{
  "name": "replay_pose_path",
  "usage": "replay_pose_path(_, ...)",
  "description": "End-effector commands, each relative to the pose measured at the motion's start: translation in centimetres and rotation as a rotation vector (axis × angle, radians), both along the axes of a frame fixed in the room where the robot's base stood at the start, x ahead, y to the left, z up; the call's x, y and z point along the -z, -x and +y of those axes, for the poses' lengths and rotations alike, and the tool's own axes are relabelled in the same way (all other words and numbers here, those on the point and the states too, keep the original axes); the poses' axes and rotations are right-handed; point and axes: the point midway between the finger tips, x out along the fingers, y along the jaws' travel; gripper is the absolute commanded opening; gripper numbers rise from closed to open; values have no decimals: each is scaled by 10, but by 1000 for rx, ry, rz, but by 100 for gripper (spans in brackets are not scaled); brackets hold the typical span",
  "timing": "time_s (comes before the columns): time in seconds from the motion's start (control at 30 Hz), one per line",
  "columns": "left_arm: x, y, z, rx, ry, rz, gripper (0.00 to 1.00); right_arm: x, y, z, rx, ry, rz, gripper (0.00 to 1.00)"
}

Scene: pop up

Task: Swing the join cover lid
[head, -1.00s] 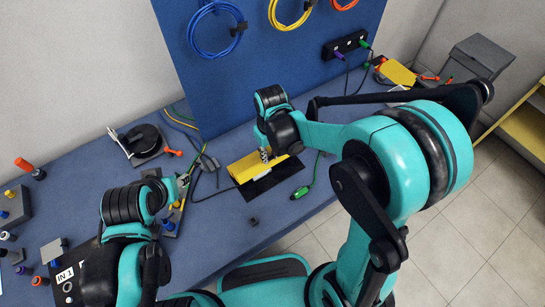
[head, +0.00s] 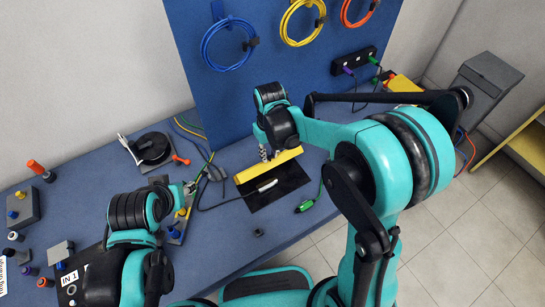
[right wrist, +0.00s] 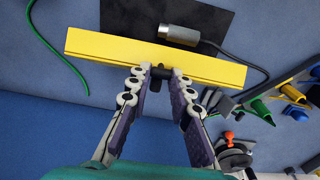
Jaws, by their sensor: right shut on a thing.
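The yellow join cover lid (head: 270,166) stands tilted up along the back edge of a black mat (head: 277,188). In the right wrist view the lid (right wrist: 215,68) spans the upper middle as a long bar. A grey cable connector (head: 266,185) lies uncovered on the mat, and it also shows in the right wrist view (right wrist: 178,35). My right gripper (head: 268,154) is behind the lid. Its fingers (right wrist: 158,76) are shut on the small black knob (right wrist: 158,70) at the lid's edge. My left gripper (head: 191,187) is small at the left, away from the lid; its jaw state is unclear.
A green cable plug (head: 304,206) lies right of the mat. A black reel (head: 152,148) and a holder with coloured pieces (head: 180,215) are at left. A blue pegboard (head: 270,70) with cable coils rises behind. The desk front is mostly clear.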

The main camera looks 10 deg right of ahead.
Motion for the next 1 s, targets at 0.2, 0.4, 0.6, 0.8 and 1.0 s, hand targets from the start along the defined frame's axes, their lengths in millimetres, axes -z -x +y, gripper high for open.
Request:
replay_pose_path(0.2,-2,0,0,0,0,0,40,-4,-14,6,0,-1,-3,2)
replay_pose_path(0.4,-2,0,0,0,0,0,40,-4,-15,6,0,-1,-3,2)
replay_pose_path(0.6,-2,0,0,0,0,0,40,-4,-18,7,0,-1,-2,2)
replay_pose_path(0.8,0,0,0,0,0,0,40,-4,-32,13,0,-1,-2,2)
replay_pose_path(1.0,0,0,0,0,0,0,40,-4,-49,20,0,-1,-2,2)
